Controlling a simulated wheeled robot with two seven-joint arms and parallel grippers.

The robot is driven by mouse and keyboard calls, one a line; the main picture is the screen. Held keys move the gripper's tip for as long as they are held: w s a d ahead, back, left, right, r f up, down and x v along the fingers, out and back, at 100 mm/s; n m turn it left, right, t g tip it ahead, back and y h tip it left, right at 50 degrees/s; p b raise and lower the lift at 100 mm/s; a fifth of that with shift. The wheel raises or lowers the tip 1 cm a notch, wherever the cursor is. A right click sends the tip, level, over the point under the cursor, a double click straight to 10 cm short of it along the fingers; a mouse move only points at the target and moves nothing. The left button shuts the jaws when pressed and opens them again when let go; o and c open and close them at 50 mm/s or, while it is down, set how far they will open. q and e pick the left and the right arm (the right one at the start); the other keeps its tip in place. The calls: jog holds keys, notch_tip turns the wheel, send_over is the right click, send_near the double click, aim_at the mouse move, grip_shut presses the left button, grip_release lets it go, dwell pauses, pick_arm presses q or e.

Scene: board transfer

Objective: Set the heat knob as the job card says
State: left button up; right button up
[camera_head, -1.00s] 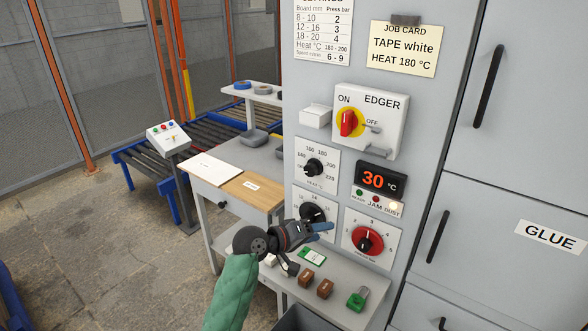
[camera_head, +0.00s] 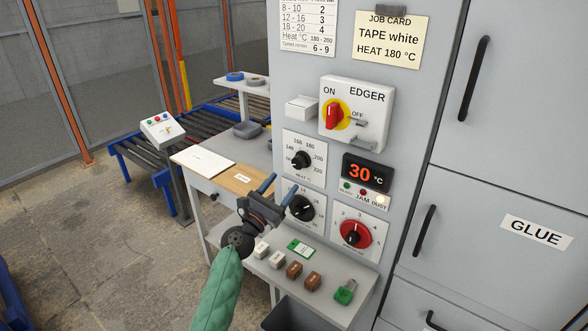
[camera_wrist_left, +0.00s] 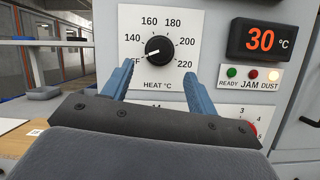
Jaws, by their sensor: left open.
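The black heat knob (camera_head: 301,160) is on a white dial plate on the grey machine panel. In the left wrist view the heat knob (camera_wrist_left: 159,48) has its white pointer toward OFF, at the lower left of the scale. The job card (camera_head: 390,38) reads TAPE white, HEAT 180 °C. My left gripper (camera_head: 280,186) is open and empty, below and left of the heat knob. In the left wrist view the fingers of my left gripper (camera_wrist_left: 158,72) stand either side of the plate's lower part, apart from the knob. My right gripper is out of view.
The display (camera_head: 364,174) reads 30 °C. A second black knob (camera_head: 302,208) lies just below the heat dial, and a red knob (camera_head: 355,233) lower right. The EDGER switch (camera_head: 336,115) juts out above. A shelf with small blocks (camera_head: 294,270) is below.

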aim_at(296, 166)
pick_arm(q)
jog(key=shift+p+x, duration=1)
jog(key=shift+x, duration=2.45)
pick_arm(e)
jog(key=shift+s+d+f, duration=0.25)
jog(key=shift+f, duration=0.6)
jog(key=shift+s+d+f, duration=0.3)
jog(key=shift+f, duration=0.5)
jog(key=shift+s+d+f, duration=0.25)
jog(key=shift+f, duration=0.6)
pick_arm(q)
jog(key=c, duration=1)
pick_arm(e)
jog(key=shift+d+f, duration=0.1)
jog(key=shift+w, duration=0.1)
